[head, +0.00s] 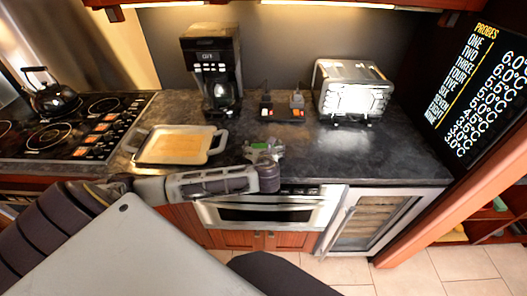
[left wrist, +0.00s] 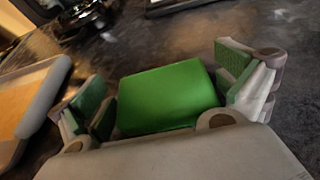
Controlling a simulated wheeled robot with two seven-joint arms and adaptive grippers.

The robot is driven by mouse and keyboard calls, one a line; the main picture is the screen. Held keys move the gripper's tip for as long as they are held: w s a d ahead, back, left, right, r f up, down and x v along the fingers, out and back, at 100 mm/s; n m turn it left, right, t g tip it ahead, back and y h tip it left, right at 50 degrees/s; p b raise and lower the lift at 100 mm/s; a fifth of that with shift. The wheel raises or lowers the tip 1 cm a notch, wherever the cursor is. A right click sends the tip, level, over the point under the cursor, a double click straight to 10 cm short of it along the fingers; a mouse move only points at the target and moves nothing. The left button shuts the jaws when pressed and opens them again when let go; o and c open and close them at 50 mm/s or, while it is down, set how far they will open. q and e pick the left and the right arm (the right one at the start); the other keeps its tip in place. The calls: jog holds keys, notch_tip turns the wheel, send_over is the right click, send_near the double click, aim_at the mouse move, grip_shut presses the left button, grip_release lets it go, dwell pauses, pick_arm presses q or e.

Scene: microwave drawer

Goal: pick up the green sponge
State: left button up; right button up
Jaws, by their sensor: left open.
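The green sponge (left wrist: 167,97) is a bright green block lying on the dark countertop, seen in the left wrist view between the two fingers. My left gripper (left wrist: 168,100) is open, with green-padded fingers on either side of the sponge. A gap shows at the right finger; the left finger is close to the sponge's left edge, and I cannot tell if they touch. In the head view my left gripper (head: 264,150) reaches over the counter's front part, and the sponge is mostly hidden there. My right gripper is not in view.
A tan tray with handles (head: 180,145) stands left of the gripper. The coffee maker (head: 212,70), a dark stand with small items (head: 282,114) and the toaster (head: 352,92) stand behind. The stove (head: 70,125) is far left. The counter (head: 400,160) is clear at right.

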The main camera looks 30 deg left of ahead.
aim_at(263, 146)
pick_arm(q)
jog(key=shift+w+a+f, duration=0.15)
jog(key=shift+w+a, duration=0.05)
jog(key=shift+w, duration=0.05)
jog(key=c, duration=0.6)
dwell(0.3)
jog(key=shift+r, duration=5.05)
